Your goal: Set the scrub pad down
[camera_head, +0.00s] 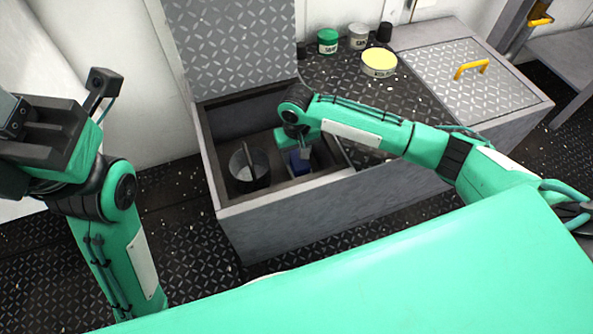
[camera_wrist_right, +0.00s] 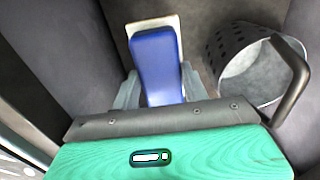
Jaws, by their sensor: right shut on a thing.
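The scrub pad (camera_wrist_right: 157,62) has a blue body on a pale cream base. My right gripper (camera_wrist_right: 160,92) is shut on it, with a grey finger on each side of the blue body. In the head view the blue of the pad (camera_head: 300,163) shows below my right gripper (camera_head: 297,152), inside the open compartment of the grey locker (camera_head: 290,212). I cannot tell whether the pad touches the compartment floor. My left arm is at the left of the head view, away from the locker; its fingertips cannot be made out.
A dark perforated basket (camera_head: 249,179) with a handle stands in the compartment, left of the pad. The compartment's lid (camera_head: 232,45) is raised. Several cans, including a yellow-topped one (camera_head: 379,64), stand on the locker top. A closed lid with a yellow handle (camera_head: 471,69) is at right.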

